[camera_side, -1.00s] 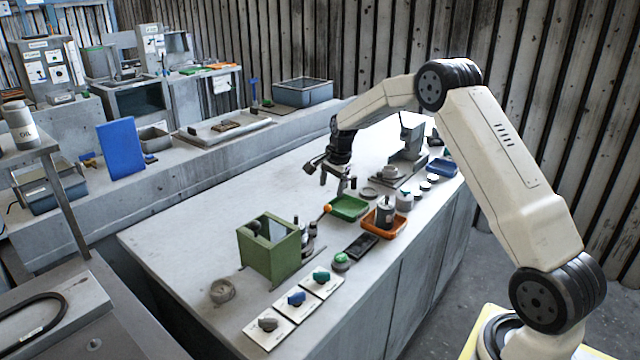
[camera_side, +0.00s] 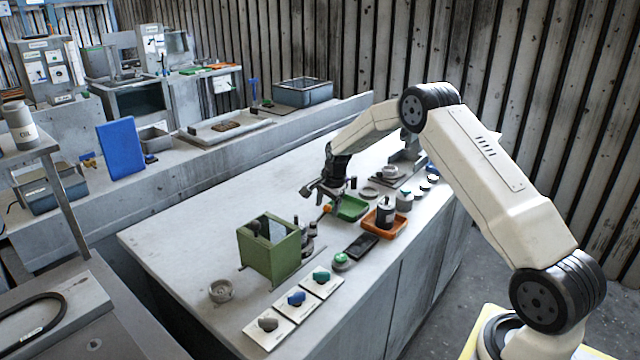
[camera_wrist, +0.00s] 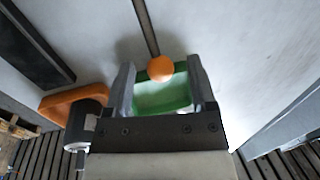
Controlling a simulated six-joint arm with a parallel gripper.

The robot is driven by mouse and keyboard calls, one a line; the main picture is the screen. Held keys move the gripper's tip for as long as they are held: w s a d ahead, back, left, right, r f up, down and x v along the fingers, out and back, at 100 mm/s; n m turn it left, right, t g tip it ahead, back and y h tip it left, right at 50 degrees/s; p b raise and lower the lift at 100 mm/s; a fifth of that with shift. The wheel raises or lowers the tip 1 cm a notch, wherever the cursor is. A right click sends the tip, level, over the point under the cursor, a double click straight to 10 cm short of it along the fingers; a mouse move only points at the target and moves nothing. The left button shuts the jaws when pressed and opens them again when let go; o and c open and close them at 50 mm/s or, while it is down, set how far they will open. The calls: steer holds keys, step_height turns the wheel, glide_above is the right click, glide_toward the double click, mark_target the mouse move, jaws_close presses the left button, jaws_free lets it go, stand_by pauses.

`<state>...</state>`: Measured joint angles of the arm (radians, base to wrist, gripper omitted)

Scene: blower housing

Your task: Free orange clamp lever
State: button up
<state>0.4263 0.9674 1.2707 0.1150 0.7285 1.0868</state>
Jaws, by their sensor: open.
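The clamp lever's orange ball knob (camera_side: 327,209) shows beside my gripper (camera_side: 342,192) in the side view. In the wrist view the orange knob (camera_wrist: 160,69) appears between my two open fingertips, with a dark rod (camera_wrist: 147,28) running away from it. I cannot tell whether a finger touches it. The green box-shaped housing (camera_side: 270,250) stands on the bench left of the knob, with a dark and metal clamp fitting (camera_side: 309,238) at its right side. The joint between lever and clamp is too small to make out.
A green tray (camera_side: 352,212) lies right by the gripper and shows beyond the fingers in the wrist view (camera_wrist: 160,105). An orange tray (camera_side: 397,229) holds a dark-topped cylinder. A black flat block (camera_side: 361,245) lies nearer. The bench's left side (camera_side: 190,225) is clear.

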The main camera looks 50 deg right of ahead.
steer(key=shift+f, duration=0.3)
jaws_close()
stand_by(1.3)
